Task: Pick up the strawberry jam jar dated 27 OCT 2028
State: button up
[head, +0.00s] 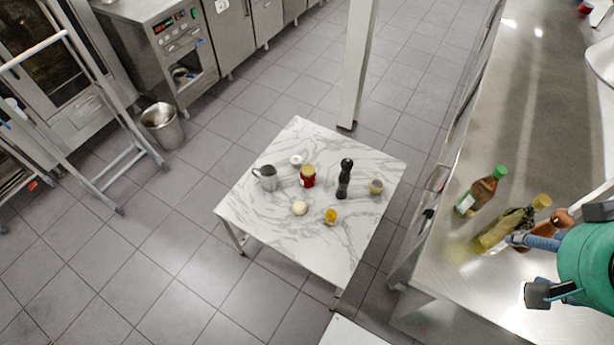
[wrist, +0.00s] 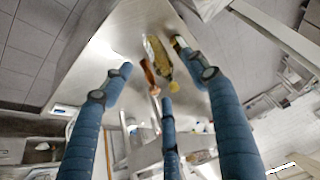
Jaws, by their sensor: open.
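A red jar with a yellowish lid (head: 307,177) stands upright near the middle of a small marble-topped table (head: 265,225). It may be the strawberry jam; its label and date are too small to read. A small jar with yellow-orange contents (head: 331,216) and another small jar (head: 376,186) stand on the same table. My gripper (head: 525,268) is at the right of the head view, above the steel counter and well apart from the table. In the wrist view my gripper (wrist: 155,73) has its blue fingers spread, with nothing held between them.
The table also holds a metal jug (head: 265,177), a black mill (head: 344,178), a pale round item (head: 299,208) and a small white item (head: 295,160). A green-capped bottle (head: 480,190) and a yellow-capped bottle (head: 507,231) are on the counter (head: 510,110) near my gripper. A post (head: 358,65) rises behind the table.

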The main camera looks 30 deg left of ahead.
jog(key=o, duration=0.4)
